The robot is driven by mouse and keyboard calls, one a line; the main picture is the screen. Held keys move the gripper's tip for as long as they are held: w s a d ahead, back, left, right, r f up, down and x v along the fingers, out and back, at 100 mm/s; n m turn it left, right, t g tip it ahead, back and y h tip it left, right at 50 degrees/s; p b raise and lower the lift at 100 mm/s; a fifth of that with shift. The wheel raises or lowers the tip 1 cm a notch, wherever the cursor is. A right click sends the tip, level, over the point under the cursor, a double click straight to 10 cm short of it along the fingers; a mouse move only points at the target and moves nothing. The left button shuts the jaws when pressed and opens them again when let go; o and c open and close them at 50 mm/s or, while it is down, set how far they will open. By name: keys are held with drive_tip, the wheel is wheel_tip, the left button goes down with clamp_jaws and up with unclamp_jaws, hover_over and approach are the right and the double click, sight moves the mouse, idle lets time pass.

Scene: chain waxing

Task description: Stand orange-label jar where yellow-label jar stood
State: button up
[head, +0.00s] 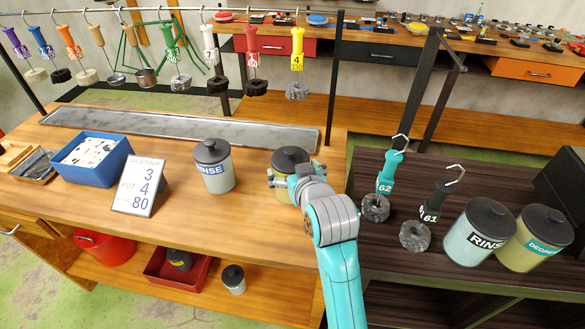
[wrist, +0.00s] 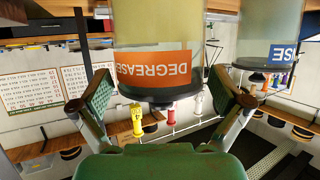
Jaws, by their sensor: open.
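The orange-label jar (wrist: 153,65) shows in the wrist view, upside down there, with "DEGREASE" on its label and a black lid. In the head view its dark lid (head: 290,158) shows on the wooden bench, and its body is mostly hidden by my gripper. My gripper (wrist: 161,92) is open, with one finger on each side of the jar near the lid. I cannot tell whether the pads touch it. In the head view my gripper (head: 292,182) is at the jar's front. I see no yellow label for certain.
A RINSE jar (head: 214,168) stands left of my gripper. A sign (head: 140,187) and a blue bin (head: 92,160) stand further left. A metal tray (head: 180,131) lies behind. On the dark table are another RINSE jar (head: 478,235), a teal-label jar (head: 534,240) and two hooked tools.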

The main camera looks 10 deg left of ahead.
drive_tip(key=v, duration=1.1)
drive_tip(key=shift+s, duration=0.1)
